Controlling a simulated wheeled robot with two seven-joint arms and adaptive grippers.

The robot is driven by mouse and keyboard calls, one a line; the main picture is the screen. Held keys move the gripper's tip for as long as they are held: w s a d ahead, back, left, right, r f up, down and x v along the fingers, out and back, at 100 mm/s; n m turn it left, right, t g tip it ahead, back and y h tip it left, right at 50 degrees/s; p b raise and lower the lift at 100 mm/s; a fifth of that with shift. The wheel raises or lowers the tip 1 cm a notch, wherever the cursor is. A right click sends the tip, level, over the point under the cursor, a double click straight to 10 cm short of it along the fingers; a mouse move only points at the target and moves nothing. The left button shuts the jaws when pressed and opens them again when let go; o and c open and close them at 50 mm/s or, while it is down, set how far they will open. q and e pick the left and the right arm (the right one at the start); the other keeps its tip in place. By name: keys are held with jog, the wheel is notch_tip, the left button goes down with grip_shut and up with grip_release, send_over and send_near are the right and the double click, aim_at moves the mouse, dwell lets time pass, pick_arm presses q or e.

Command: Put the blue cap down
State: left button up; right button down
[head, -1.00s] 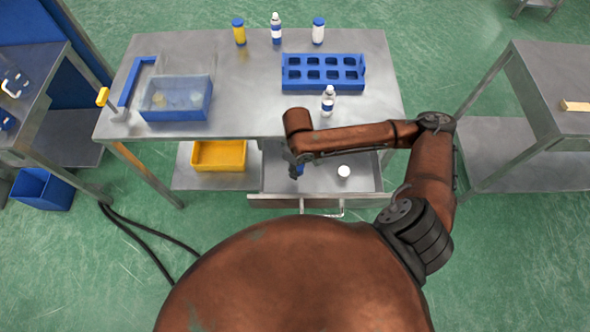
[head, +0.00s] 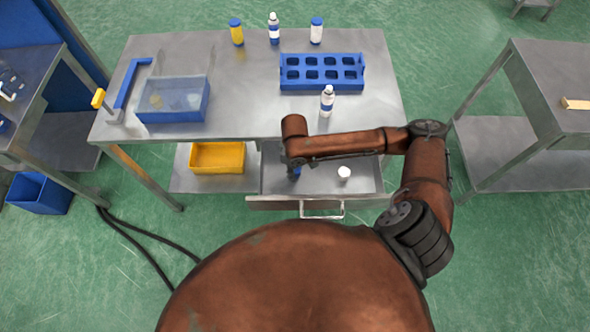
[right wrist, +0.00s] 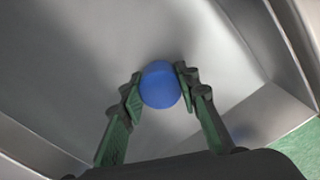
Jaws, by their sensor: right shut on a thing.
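The blue cap (right wrist: 160,85) is held between the two green-padded fingers of my right gripper (right wrist: 158,90) in the right wrist view. In the head view the cap (head: 295,171) shows only as a small blue patch below my right wrist, mostly hidden by the arm. My right gripper is inside the open drawer (head: 318,180), over its left part. In the right wrist view the grey drawer floor (right wrist: 95,60) lies behind the cap; I cannot tell whether the cap touches it. My left gripper is not in view.
A white cap (head: 344,173) lies in the drawer to the right. On the table above stand a blue rack (head: 322,86), a white bottle (head: 327,101), a clear-walled blue bin (head: 172,115) and several bottles at the back. A yellow bin (head: 217,156) sits on the lower shelf.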

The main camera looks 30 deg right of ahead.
jog(key=shift+f, duration=0.5)
jog(key=c, duration=1.5)
grip_release()
jog(key=shift+o, duration=0.2)
jog(key=shift+r, duration=0.45)
notch_tip(320, 180, up, 12)
jog(key=p, duration=0.2)
jog(key=shift+r, duration=0.2)
